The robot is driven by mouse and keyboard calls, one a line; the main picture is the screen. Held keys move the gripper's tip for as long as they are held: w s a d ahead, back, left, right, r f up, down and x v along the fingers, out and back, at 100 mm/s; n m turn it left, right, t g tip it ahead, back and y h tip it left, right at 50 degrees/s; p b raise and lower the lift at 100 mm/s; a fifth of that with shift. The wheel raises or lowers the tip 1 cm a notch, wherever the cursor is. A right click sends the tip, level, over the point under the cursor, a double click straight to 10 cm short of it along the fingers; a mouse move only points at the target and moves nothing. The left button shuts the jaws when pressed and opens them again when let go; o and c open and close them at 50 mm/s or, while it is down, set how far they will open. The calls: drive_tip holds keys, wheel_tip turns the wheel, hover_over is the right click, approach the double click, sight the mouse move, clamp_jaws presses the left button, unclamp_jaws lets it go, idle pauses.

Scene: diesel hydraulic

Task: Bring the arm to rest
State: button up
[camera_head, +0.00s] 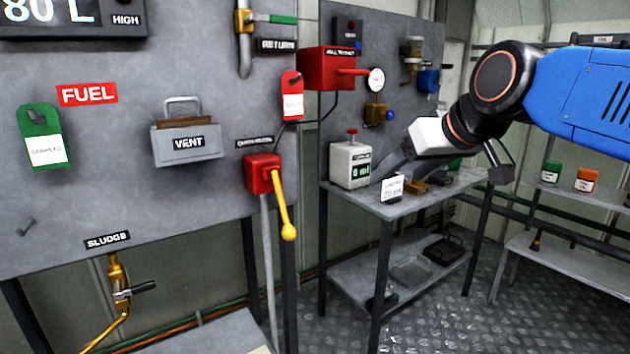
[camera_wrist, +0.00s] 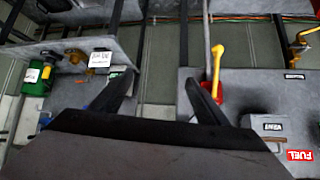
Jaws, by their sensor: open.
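My arm (camera_head: 600,90) reaches in from the right of the head view, with its blue link and dark joint in front of the bench. My gripper (camera_head: 392,168) points left and down near the counter box. In the wrist view, the two dark fingers of my gripper (camera_wrist: 160,80) stand apart with nothing between them. The fingers are partly hard to make out against the dark background in the head view.
A white counter box (camera_head: 350,165) and a small sign (camera_head: 392,188) stand on the grey bench (camera_head: 400,207) close to the gripper. A red valve box (camera_head: 262,173) with a yellow lever (camera_head: 283,205) juts from the panel (camera_head: 120,215). A shelf (camera_head: 570,192) stands at right.

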drive_tip(key=s+d+f+m+g+h, duration=0.1)
drive_tip(key=s+d+f, duration=0.3)
drive_tip(key=f, duration=0.5)
drive_tip(key=s+d+f+m+g+h, duration=0.1)
drive_tip(key=s+d+f, duration=0.3)
drive_tip(key=s+f, duration=0.5)
drive_tip(key=s+d+f+m+g+h, duration=0.1)
drive_tip(key=s+d+f, duration=0.3)
drive_tip(key=f, duration=0.7)
drive_tip(key=shift+s+m+g+h, duration=0.35)
drive_tip(key=shift+s+g, duration=0.25)
drive_tip(key=shift+s, duration=0.55)
